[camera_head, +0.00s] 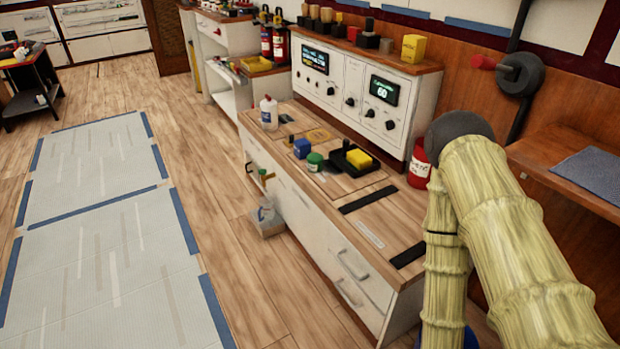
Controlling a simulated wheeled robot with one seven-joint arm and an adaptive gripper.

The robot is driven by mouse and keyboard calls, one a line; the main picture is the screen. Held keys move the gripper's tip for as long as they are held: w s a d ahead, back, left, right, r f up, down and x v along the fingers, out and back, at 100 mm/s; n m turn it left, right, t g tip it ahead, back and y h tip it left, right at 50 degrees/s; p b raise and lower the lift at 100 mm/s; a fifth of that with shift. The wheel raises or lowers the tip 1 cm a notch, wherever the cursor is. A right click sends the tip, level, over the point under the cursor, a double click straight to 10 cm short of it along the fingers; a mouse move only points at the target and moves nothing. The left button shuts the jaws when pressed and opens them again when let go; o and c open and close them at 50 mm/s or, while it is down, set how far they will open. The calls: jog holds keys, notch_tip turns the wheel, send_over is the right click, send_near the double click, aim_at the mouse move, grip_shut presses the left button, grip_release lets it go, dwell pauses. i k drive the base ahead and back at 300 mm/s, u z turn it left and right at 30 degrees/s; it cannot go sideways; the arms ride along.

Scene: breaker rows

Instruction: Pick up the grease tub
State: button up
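A small tub with a green lid (314,161), which looks like the grease tub, stands upright on the wooden top of the long white cabinet (410,225). A blue block-like item (301,148) is just behind it to the left. A dark tray (347,159) with a yellow block (359,159) is close on its right. I cannot read any label on the tub. My arm, in a yellow-green sleeve, rises at the right side of the picture, well apart from the tub. My gripper is not in view.
A white bottle (268,113) stands at the cabinet's far left end. Black strips lie on the bare near end. A control panel (347,88) backs the cabinet, with a red canister (420,165) beside it. Taped floor mats (110,290) lie left; the floor beside the cabinet is mostly clear.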

aim_at(315, 160)
jog(key=z, duration=0.05)
jog(key=k, duration=0.8)
jog(key=u, duration=1)
jog(key=i, duration=1.9)
jog(key=z, duration=0.6)
